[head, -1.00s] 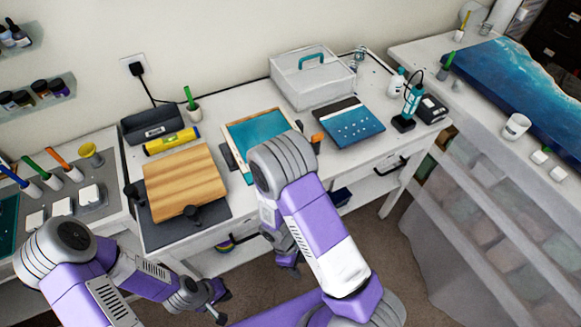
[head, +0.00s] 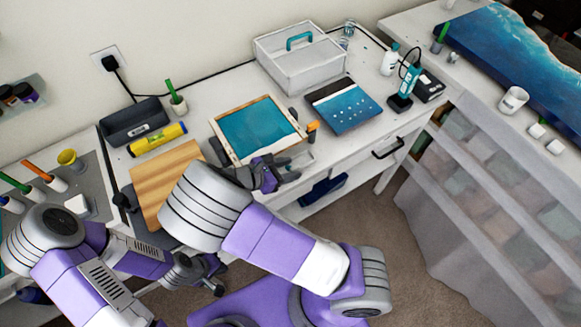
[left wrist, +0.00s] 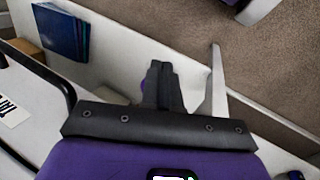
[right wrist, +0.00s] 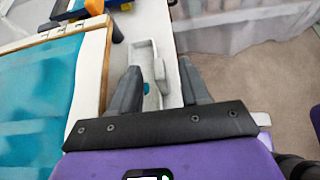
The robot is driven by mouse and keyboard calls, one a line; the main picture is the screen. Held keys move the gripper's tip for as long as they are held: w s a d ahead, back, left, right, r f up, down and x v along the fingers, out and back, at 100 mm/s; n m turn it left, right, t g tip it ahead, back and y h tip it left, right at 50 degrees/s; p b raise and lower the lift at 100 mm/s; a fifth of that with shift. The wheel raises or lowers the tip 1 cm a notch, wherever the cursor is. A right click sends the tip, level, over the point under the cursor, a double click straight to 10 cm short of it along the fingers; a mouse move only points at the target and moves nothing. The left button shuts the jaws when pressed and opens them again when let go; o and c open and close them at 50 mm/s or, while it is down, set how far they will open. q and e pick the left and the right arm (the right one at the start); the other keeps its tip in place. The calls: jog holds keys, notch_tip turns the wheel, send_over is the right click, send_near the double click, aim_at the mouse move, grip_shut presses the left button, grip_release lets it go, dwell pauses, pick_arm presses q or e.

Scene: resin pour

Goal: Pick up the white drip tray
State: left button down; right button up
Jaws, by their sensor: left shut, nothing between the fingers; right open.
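The white drip tray (right wrist: 141,52) is a shallow, narrow white tray by the table edge, beside the wood-framed teal panel. In the head view the tray (head: 302,155) is partly hidden behind my right gripper (head: 288,175). In the right wrist view my right gripper (right wrist: 160,68) is open, with the tray between and beyond its fingers; the left finger overlaps part of it. I cannot tell whether they touch. My left gripper (head: 216,284) is low in front of the desk; in the left wrist view this gripper (left wrist: 160,75) is shut and empty.
The wood-framed teal panel (head: 252,130) lies left of the tray. An orange-topped item (head: 312,131) stands just behind the tray. A blue panel (head: 345,104) and a white toolbox (head: 300,58) are farther back. Open floor (head: 390,245) lies in front of the desk.

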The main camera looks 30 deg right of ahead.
aim_at(294, 168)
jog(key=x, duration=0.5)
jog(key=shift+a+b, duration=0.1)
jog(key=shift+b, duration=0.25)
grip_shut()
